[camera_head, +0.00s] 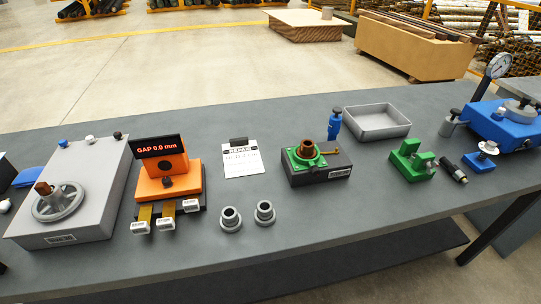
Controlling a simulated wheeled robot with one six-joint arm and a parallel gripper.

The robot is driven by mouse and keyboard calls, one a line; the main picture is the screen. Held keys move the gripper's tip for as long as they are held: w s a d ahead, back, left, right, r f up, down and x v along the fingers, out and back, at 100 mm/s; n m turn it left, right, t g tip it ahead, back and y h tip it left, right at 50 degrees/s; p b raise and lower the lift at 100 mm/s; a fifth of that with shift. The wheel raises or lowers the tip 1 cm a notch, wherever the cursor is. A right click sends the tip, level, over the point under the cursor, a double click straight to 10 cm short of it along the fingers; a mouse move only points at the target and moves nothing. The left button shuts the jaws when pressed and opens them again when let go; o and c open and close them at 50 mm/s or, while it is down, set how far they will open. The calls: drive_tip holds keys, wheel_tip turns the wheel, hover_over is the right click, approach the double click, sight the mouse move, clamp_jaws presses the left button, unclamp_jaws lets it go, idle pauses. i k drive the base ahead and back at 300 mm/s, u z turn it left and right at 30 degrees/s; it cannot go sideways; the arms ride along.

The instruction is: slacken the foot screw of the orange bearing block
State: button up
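The orange bearing block (154,190) stands upright on the left half of the bench. A black display (160,145) on top of it reads "GAP 0.0 mm". A dark knob or screw head (167,182) shows low on its front, above the orange foot; I cannot tell whether it is the foot screw or how tight it is. My gripper is not in this view.
Yellow-brown pieces with white labels (166,219) jut out in front of the block. A grey box with a handwheel (89,182) stands close on its left. Two grey flanged rings (230,220) lie to the right. A repair card (242,160) lies behind them.

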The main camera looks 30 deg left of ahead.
sight(167, 181)
drive_tip(key=z, duration=1.3)
drive_tip(key=k, duration=0.75)
drive_tip(key=u, duration=2.7)
